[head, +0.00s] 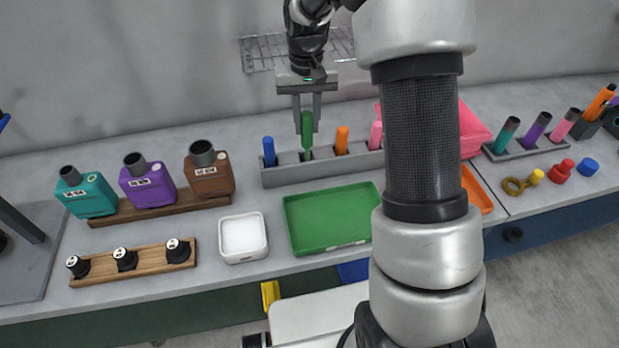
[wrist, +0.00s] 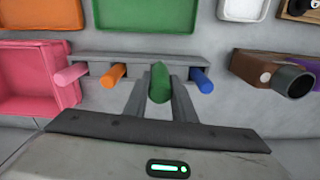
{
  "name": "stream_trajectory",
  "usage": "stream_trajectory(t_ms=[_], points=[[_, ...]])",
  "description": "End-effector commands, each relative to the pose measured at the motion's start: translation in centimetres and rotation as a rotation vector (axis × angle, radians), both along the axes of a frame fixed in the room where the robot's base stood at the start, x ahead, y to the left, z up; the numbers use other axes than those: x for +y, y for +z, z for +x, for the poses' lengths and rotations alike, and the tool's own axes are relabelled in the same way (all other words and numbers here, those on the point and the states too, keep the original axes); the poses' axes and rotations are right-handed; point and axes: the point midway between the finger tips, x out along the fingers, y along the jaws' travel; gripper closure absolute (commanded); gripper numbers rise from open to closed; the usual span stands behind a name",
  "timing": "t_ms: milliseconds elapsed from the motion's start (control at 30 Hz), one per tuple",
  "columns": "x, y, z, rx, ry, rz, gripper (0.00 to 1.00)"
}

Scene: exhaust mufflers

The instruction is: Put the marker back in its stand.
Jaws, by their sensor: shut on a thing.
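The green marker (head: 307,128) is upright between the two fingers of my gripper (head: 307,112), which is shut on its upper part. The grey stand (head: 283,178) is a long block on the bench, holding a blue marker (head: 269,151), an orange marker (head: 342,140) and a pink marker (head: 376,135). The green marker's lower end is at the gap between blue and orange; I cannot tell how deep it sits. In the wrist view the green marker (wrist: 160,82) is between the fingers, with the stand (wrist: 140,59) behind it.
A green tray (head: 330,215) and a white tray (head: 243,238) lie in front of the stand. Bottles, one brown (head: 210,173), stand to the left. A pink bin (head: 472,130) is to the right, partly behind my arm. A wire rack (head: 262,52) is on the back wall.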

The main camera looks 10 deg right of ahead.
Motion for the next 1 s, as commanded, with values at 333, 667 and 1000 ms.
stream_trajectory(t_ms=[333,667,1000], points=[[-0.2,-1.8,2.7,0.005,-0.041,-0.001,0.96],[-0.2,-5.5,2.8,0.002,-0.041,0.0,0.96],[-0.2,-8.7,2.8,0.0,-0.041,0.0,0.96]])
